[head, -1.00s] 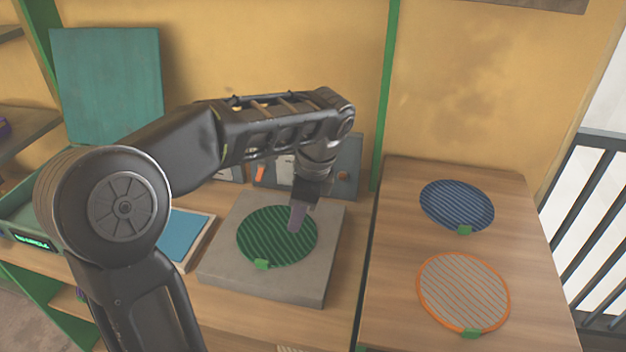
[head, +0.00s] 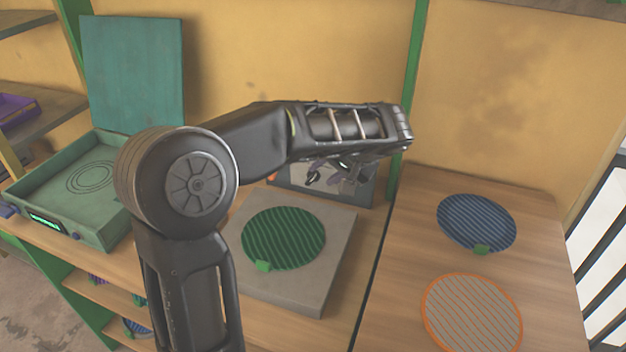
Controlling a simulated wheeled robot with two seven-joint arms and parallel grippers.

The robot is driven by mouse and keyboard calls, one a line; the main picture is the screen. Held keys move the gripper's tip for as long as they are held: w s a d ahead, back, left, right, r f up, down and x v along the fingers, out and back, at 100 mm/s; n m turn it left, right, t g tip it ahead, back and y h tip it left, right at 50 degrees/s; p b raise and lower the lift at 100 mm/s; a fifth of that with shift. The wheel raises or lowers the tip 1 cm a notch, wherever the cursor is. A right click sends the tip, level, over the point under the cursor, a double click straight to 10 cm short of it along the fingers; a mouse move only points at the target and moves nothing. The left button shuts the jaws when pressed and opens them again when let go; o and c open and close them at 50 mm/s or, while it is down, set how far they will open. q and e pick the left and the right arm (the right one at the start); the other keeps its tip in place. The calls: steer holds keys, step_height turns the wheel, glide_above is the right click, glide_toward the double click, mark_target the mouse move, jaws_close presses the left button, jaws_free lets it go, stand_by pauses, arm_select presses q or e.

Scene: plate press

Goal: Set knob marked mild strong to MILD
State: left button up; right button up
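A grey control panel (head: 358,193) stands against the wall behind the grey slab. My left arm and gripper cover much of it. No knob or mild/strong marking can be made out on it now. My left gripper (head: 338,174) is in front of the panel, under the end of my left arm. Its fingers are small and dark against the panel, so I cannot tell whether they are open or touch anything. My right gripper is not in view.
A green ribbed disc (head: 283,238) lies on the grey slab (head: 335,255). A blue disc (head: 476,222) and an orange-rimmed disc (head: 472,314) lie on the right table (head: 410,260). An open teal press (head: 60,185) with a raised lid (head: 133,70) stands left.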

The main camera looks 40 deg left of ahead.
mark_target(310, 182)
arm_select(q)
steer(key=shift+f, duration=0.1)
steer(key=p+x, duration=0.1)
steer(key=x, duration=0.6)
steer(key=shift+w+a+f, duration=0.1)
steer(key=shift+a+f, duration=0.1)
steer(key=shift+f, duration=0.05)
jaws_close()
stand_by(0.4)
